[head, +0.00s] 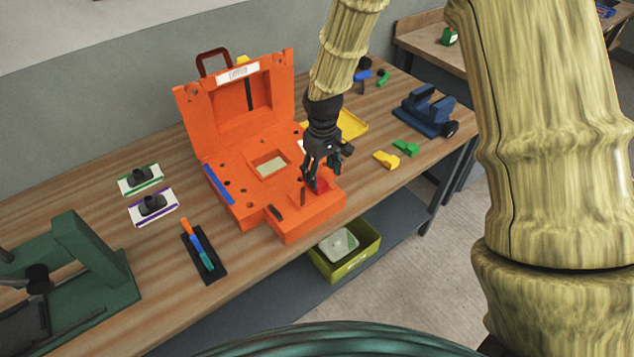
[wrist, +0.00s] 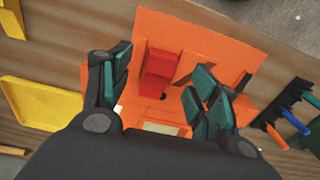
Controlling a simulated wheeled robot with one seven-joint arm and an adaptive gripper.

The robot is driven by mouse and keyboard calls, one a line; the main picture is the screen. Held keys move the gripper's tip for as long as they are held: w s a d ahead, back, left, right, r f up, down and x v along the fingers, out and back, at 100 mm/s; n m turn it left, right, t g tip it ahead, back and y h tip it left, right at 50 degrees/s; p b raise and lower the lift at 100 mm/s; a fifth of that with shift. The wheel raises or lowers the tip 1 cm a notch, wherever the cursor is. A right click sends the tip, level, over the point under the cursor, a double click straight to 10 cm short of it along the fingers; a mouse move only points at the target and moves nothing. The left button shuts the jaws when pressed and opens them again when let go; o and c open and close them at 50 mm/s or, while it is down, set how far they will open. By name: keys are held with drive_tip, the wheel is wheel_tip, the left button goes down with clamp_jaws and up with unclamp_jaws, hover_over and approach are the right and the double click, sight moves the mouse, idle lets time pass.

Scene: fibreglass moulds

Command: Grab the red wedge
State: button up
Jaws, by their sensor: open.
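The red wedge (head: 319,186) sits on the right part of the open orange case (head: 318,217), partly hidden by my gripper in the head view. In the wrist view the red wedge (wrist: 158,70) shows between the two fingers, on the orange surface (wrist: 200,45). My gripper (head: 312,180) points down over it, with its fingers apart. In the wrist view my gripper (wrist: 160,85) is open and empty, one finger on each side of the wedge. I cannot tell how far above the wedge the fingertips are.
The case's lid (head: 215,115) stands up behind. A yellow tray (head: 350,124) lies behind my gripper. Yellow (head: 386,160) and green (head: 405,147) pieces and a blue vise (head: 427,110) are to the right. A black holder (head: 204,254) with colored tools lies in front left.

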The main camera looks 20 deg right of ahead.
sight(321, 184)
wheel_tip(321, 184, down, 3)
drive_tip(key=shift+w+a+r+p, duration=0.1)
drive_tip(key=shift+p, duration=0.55)
drive_tip(key=shift+f+p, duration=0.3)
drive_tip(key=shift+f, duration=0.6)
drive_tip(key=c, duration=1.1)
